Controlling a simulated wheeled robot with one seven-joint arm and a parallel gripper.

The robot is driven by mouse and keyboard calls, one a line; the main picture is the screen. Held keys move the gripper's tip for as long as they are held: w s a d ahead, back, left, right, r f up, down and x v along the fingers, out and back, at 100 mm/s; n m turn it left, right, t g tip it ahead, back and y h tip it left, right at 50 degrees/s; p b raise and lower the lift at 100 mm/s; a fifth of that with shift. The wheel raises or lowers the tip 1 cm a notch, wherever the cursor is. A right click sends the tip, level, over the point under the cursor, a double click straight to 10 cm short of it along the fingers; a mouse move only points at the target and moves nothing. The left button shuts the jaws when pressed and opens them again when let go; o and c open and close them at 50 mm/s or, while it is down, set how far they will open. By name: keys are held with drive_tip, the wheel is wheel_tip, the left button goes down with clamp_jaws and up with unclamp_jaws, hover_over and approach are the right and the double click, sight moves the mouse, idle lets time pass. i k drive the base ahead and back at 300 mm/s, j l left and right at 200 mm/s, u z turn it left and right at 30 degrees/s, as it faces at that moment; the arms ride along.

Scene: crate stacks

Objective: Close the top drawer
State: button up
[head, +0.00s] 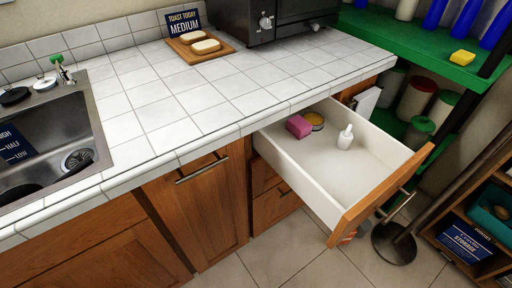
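The top drawer (288,163) is pulled far out from under the white tiled counter, in the right half of the head view. Its wooden front (384,192) has a metal bar handle (401,205) on the outer face. My gripper and arm do not show in this view.
Closed lower drawers (274,206) and a cupboard door (203,211) are below the counter (177,98). A dark round base with a pole (396,242) stands on the floor close to the drawer front. A wooden shelf (456,207) is at the right. Tiled floor is free at the bottom middle.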

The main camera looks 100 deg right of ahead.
sight(343, 188)
drive_tip(key=k+z, duration=0.2)
drive_tip(key=z, duration=0.2)
drive_tip(key=k+l+z, duration=0.15)
drive_tip(key=z, duration=2.95)
